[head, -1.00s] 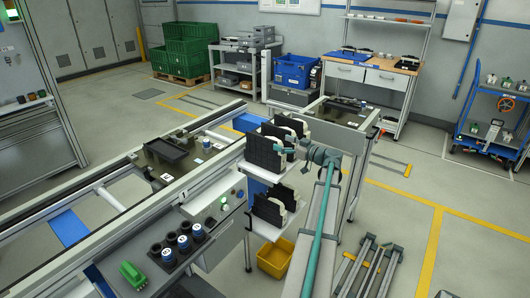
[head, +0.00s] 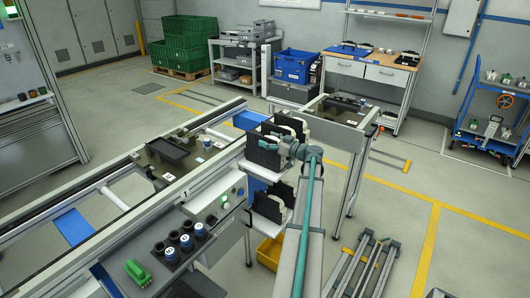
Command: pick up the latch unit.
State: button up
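I cannot tell for certain which thing is the latch unit. Pale grey curved parts (head: 294,122) stand in the upper black rack (head: 262,156) beside the line. A lower black rack (head: 267,208) below it also holds pale parts, partly hidden by my arm. My gripper (head: 283,146) is at the right side of the upper rack, close to the pale parts. Its fingers are too small and too covered by the wrist to show whether they are open, or whether they touch or hold anything.
A conveyor (head: 222,133) runs diagonally, with a dark tray (head: 170,150) on it. In front are a holder with several blue-and-black cylinders (head: 186,242) and a green part (head: 137,272). A yellow bin (head: 268,252) stands below the racks. Grey rails (head: 365,265) lie at right.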

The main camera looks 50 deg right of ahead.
jog(key=c, duration=1.3)
grip_shut()
jog(key=shift+r, duration=0.2)
